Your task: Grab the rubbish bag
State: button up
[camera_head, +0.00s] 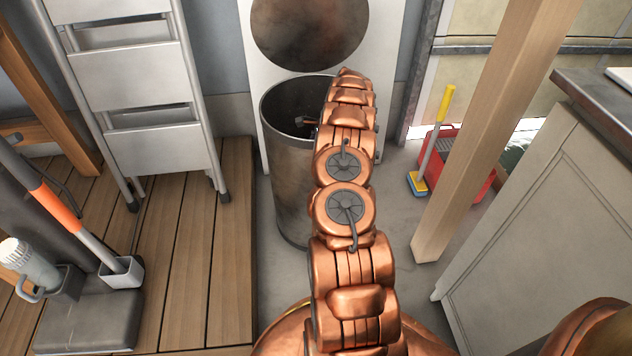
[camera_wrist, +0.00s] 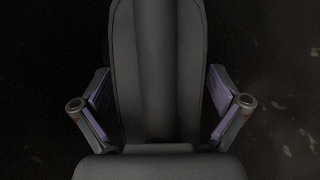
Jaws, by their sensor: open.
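A tall round metal bin (camera_head: 290,185) with an open top stands at the middle of the head view, against a white panel. I cannot make out a rubbish bag in either view. The inside of the bin is dark and partly hidden by my arm.
A metal stepladder (camera_head: 130,95) stands on wooden decking (camera_head: 180,270) at the left. A wooden post (camera_head: 490,130) and a white cabinet (camera_head: 545,220) are at the right. A red bucket (camera_head: 470,185) with a yellow-handled mop sits behind the post.

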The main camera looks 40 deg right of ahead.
jog(key=shift+c, duration=0.4)
grip_shut()
dwell(0.4)
